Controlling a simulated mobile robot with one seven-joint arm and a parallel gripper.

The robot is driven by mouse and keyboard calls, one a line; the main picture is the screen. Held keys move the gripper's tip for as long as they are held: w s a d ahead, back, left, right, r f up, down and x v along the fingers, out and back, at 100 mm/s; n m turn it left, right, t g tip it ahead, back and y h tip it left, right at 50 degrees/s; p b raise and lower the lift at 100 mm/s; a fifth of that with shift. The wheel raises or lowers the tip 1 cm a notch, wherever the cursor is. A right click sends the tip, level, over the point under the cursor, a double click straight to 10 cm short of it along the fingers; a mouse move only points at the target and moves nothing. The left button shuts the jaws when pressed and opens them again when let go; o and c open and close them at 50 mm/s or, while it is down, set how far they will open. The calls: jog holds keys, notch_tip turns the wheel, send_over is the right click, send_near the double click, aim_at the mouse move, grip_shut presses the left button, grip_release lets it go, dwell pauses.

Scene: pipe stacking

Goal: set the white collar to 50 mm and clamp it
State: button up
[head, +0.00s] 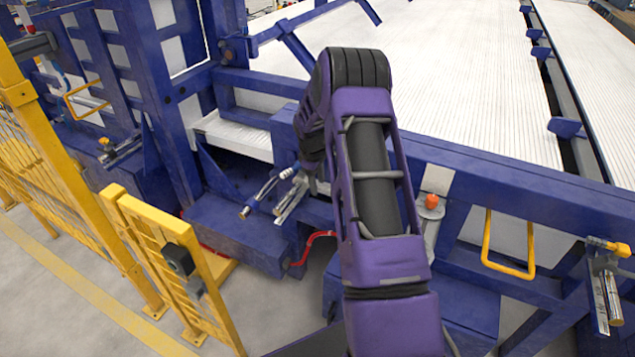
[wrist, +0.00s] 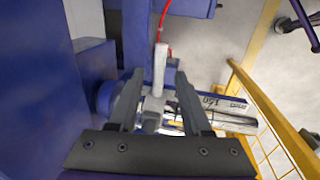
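In the wrist view the white collar (wrist: 152,112) sits around a shiny metal rod, with a pale upright lever (wrist: 159,70) rising from it. A silver scale bar (wrist: 222,103) with black figures runs to the right; I cannot read the setting. My gripper (wrist: 158,82) is open, one finger on each side of the collar and lever, with gaps visible near the tips. Whether the fingers touch lower down is unclear. In the head view the metal rod (head: 290,203) shows left of my purple arm; the collar and fingers are mostly hidden there.
Blue frame beams (head: 520,180) surround the spot closely. A yellow fence gate (head: 165,255) stands at the lower left, and a red hose (head: 308,245) runs below. A yellow handle (head: 508,265) and a similar yellow-topped rod (head: 608,285) are at right. Grey floor is clear in front.

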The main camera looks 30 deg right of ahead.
notch_tip(320, 180, up, 17)
jog(key=s+a+p, duration=0.1)
jog(key=s+a, duration=0.1)
jog(key=shift+a, duration=0.35)
